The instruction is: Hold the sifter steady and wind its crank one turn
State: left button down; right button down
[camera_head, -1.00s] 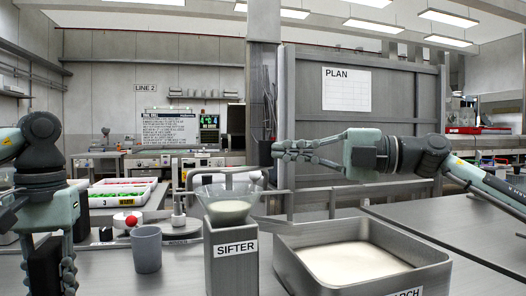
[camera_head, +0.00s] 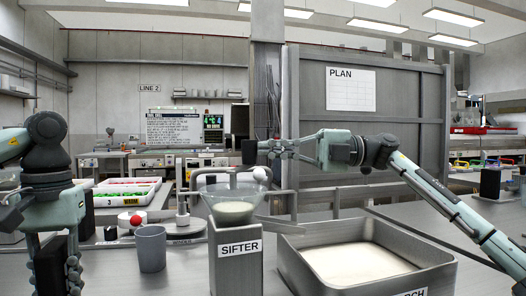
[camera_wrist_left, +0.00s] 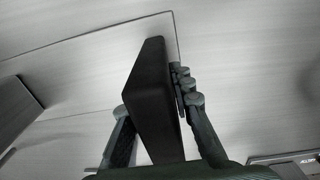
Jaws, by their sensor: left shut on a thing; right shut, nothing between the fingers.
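The sifter (camera_head: 236,265) is a grey labelled box with a clear bowl (camera_head: 214,202) of white powder on top. A metal bar crosses the bowl, with a pale knob (camera_head: 260,174), seemingly of the crank, at its right. My right gripper (camera_head: 268,148) is shut and empty, pointing left above and behind the bowl. It looks apart from the knob. A dark shape shows at its tips; I cannot tell what it is. My left gripper (camera_head: 55,270) points down at the far left, away from the sifter. In the left wrist view it is shut on a black block (camera_wrist_left: 153,100).
A metal tray of white powder (camera_head: 290,262), its label partly cut off, stands right of the sifter. A grey cup (camera_head: 151,250) stands left of it. Behind are a red ball (camera_head: 136,220) and a white bin (camera_head: 130,196). Bare counter lies between cup and sifter.

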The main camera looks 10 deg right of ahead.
aim_at(246, 148)
jog(key=shift+w+a, duration=0.85)
jog(key=shift+a, duration=0.25)
jog(key=shift+w+a, duration=0.8)
jog(key=shift+a, duration=0.3)
jog(key=w+d, duration=0.4)
jog(key=d, duration=0.8)
jog(key=shift+w+d+f, duration=0.15)
jog(key=shift+w+f, duration=0.05)
jog(key=shift+w, duration=0.05)
